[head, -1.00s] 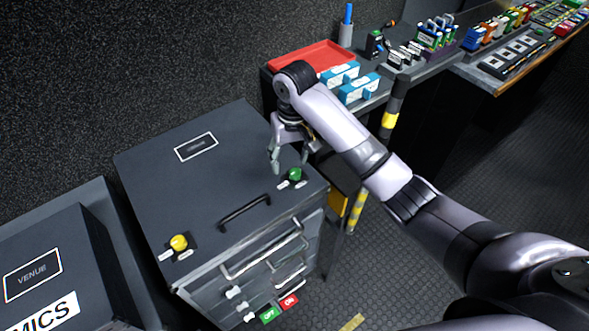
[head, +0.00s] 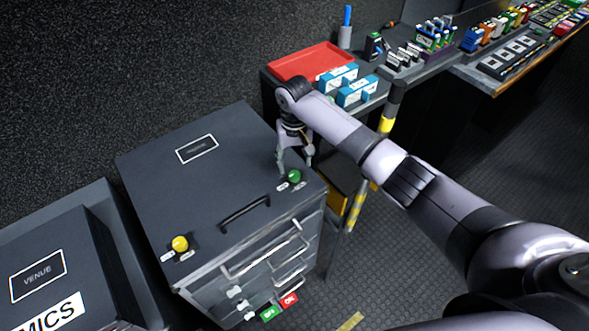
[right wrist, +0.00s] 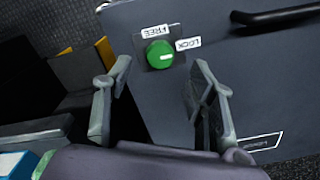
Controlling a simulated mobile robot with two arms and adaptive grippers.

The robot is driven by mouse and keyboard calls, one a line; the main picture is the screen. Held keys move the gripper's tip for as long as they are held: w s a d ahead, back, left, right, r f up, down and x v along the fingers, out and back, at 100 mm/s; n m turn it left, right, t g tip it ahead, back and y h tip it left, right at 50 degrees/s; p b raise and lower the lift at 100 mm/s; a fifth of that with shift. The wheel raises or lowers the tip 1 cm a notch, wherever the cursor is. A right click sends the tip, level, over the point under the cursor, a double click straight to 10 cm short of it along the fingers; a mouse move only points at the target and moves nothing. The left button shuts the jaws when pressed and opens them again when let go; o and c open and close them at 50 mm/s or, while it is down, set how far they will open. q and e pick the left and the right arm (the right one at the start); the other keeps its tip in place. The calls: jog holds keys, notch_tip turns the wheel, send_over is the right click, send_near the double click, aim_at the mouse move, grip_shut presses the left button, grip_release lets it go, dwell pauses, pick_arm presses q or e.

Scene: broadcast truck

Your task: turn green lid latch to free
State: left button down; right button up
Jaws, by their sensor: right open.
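The green lid latch (head: 294,176) is a round knob at the right front of the dark case's lid (head: 200,190). In the right wrist view the green latch (right wrist: 159,54) has a short white mark, which seems to point toward the LOCK label (right wrist: 188,44); the FREE label (right wrist: 160,31) lies beside it. My right gripper (head: 295,164) is open, pointing down, with its fingers over and just behind the latch. In the right wrist view the latch lies beyond the open fingertips (right wrist: 163,72), between them. Contact is not visible. My left gripper is out of view.
A yellow knob (head: 180,243) and a black handle (head: 245,213) are also on the lid. A striped post (head: 355,208) stands close to the right. A red tray (head: 305,62) and blue items (head: 357,91) sit on the counter behind.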

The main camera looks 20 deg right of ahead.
aim_at(294, 174)
notch_tip(294, 174, down, 5)
jog(key=shift+f, duration=0.2)
jog(key=shift+c, duration=0.5)
jog(key=c, duration=1)
